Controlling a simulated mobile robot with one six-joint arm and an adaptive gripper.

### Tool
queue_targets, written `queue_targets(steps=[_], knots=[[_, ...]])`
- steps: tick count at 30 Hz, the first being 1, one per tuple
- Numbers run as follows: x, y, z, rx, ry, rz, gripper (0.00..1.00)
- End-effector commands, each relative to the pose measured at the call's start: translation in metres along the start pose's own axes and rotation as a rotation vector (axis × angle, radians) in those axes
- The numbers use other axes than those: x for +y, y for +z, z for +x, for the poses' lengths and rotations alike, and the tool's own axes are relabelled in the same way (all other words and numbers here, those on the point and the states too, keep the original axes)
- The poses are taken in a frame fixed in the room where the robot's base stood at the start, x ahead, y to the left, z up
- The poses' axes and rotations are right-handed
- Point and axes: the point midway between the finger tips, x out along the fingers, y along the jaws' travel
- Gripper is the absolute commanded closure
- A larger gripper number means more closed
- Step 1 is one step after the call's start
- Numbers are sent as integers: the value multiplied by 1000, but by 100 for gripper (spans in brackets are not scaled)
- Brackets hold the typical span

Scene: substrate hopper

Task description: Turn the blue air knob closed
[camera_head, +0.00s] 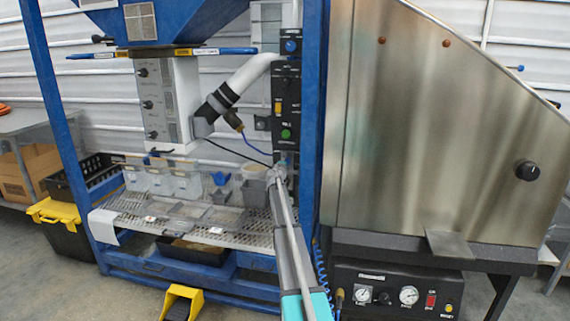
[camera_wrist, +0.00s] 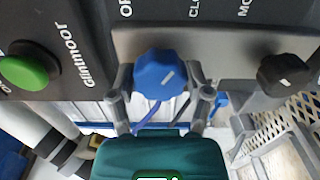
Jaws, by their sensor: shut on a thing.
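The blue air knob (camera_wrist: 158,72) is in the upper middle of the wrist view, on a grey strip below a black panel. In the head view my gripper (camera_head: 275,173) is at the foot of the black control panel (camera_head: 287,100), and the air knob is hidden there. The panel labels beginning "OP" and "CLO" are cut off at the top of the wrist view.
A black knob (camera_wrist: 284,75) is on the same strip to the right, and a green button (camera_wrist: 25,68) is at the left. A stainless steel cabinet (camera_head: 430,130) stands right of the blue frame. Small bins (camera_head: 180,183) stand on the perforated shelf to the left.

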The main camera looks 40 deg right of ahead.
Motion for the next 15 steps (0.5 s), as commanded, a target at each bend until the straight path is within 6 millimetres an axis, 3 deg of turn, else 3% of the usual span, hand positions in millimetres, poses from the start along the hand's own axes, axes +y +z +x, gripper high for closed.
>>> queue_targets(steps=[15], knots=[[0, 1, 1, -3, 0, 250, 83]])
